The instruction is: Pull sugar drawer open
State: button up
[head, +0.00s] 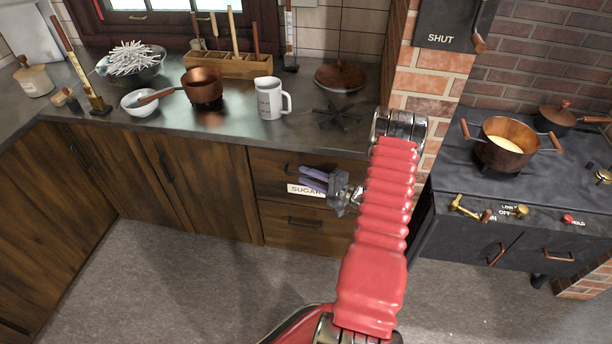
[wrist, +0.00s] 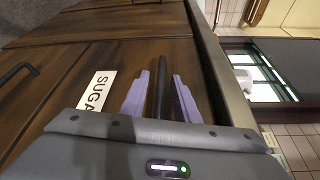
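The sugar drawer (head: 272,165) is the upper dark wooden drawer under the counter in the head view, with a white SUGAR label (head: 304,190). It looks closed, its front in line with the cabinet. My gripper (head: 312,179), with purple fingers, is in front of it and hides part of it. In the wrist view the SUGAR label (wrist: 95,90) lies left of the fingers. The drawer's black bar handle (wrist: 160,88) runs between the two fingers of my gripper (wrist: 167,72). A gap shows on each side of the handle, so the fingers are open around it.
A second drawer with a black handle (head: 305,222) is just below. The counter (head: 235,125) above holds a white mug (head: 270,100), a copper pan (head: 203,88) and a white bowl (head: 139,102). A black stove (head: 450,230) stands to the right. The floor (head: 185,265) in front is clear.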

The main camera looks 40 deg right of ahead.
jog(key=shift+w+a, duration=0.15)
jog(key=shift+w, duration=0.3)
grip_shut()
jog(key=shift+f, duration=0.1)
dwell(0.3)
jog(key=shift+s, duration=0.2)
